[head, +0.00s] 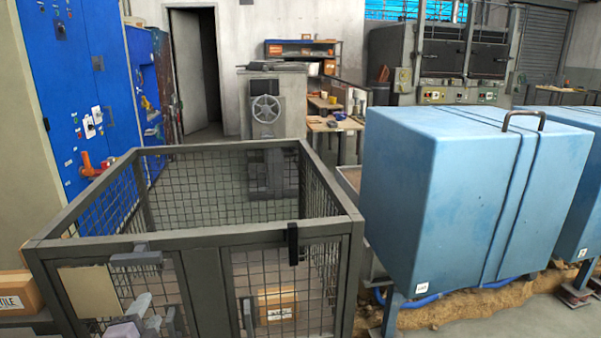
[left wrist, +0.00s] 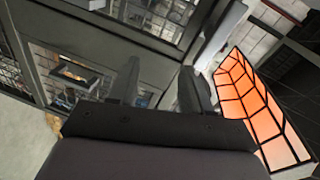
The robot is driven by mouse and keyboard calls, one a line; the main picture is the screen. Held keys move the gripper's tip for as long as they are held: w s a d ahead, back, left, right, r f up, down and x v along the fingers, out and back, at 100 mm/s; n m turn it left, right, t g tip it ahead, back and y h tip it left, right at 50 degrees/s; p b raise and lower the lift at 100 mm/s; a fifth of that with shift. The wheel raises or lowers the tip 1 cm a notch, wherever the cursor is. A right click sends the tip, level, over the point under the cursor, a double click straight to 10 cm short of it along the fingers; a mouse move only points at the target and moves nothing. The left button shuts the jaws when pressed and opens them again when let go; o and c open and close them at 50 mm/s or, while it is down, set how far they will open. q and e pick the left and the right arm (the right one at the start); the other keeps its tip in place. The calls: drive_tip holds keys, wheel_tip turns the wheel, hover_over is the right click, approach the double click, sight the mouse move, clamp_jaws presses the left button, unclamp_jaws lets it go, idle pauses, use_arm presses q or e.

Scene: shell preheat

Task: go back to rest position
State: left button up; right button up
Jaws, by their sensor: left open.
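My left gripper (head: 155,314) shows low at the left in the head view, at the front of the dark mesh cage (head: 200,237). In the left wrist view its two dark fingers (left wrist: 160,88) stand apart with nothing seen between them. Whether the fingers touch the cage cannot be told. My right gripper is in neither view.
A cardboard box (head: 277,304) shows through the cage mesh. A large blue box-shaped unit (head: 430,190) on legs stands right of the cage. Blue cabinets (head: 75,80) stand at the left. An orange glowing gridded panel (left wrist: 262,105) is close by in the wrist view.

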use_arm(q)
drive_tip(key=s+d+f+n+g+h, duration=0.1)
drive_tip(key=s+d+f+n, duration=0.3)
drive_tip(key=s, duration=0.4)
drive_tip(key=s+d+f+n+g+h, duration=0.2)
drive_tip(key=s+d+f+n+g, duration=0.1)
drive_tip(key=s+f, duration=0.3)
drive_tip(key=s+d+f+n+g+h+p, duration=0.1)
drive_tip(key=s+d+f+n, duration=0.3)
drive_tip(key=s, duration=0.6)
drive_tip(key=shift+d+f+n+g+h, duration=0.3)
drive_tip(key=shift+d+f+g+h, duration=0.15)
drive_tip(key=shift+d+f, duration=0.5)
drive_tip(key=shift+c, duration=0.3)
